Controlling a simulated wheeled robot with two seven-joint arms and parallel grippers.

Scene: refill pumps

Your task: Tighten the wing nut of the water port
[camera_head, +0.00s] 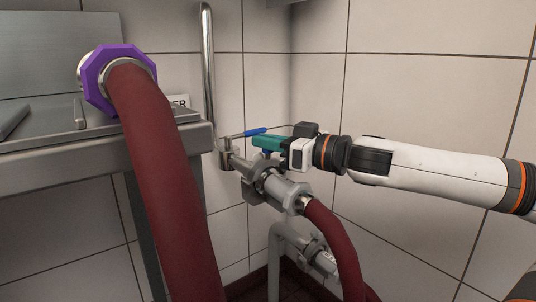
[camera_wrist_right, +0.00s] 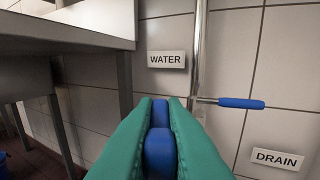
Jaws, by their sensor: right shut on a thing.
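The water port (camera_head: 262,188) is a grey metal fitting on the pipe by the wall, with a dark red hose (camera_head: 338,238) joined to its coupling. My right gripper (camera_head: 266,143) has teal fingers and reaches in from the right just above the port. It is shut on the blue wing nut, which shows between the fingers in the right wrist view (camera_wrist_right: 160,150). My left gripper is in neither view.
A valve lever with a blue handle (camera_head: 250,132) sticks out close behind my right gripper. A lower pipe fitting (camera_head: 320,258) sits below the port. A thick red hose with a purple octagonal collar (camera_head: 97,80) hangs over the steel counter (camera_head: 60,160). WATER (camera_wrist_right: 166,59) and DRAIN (camera_wrist_right: 277,159) signs are on the tiled wall.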

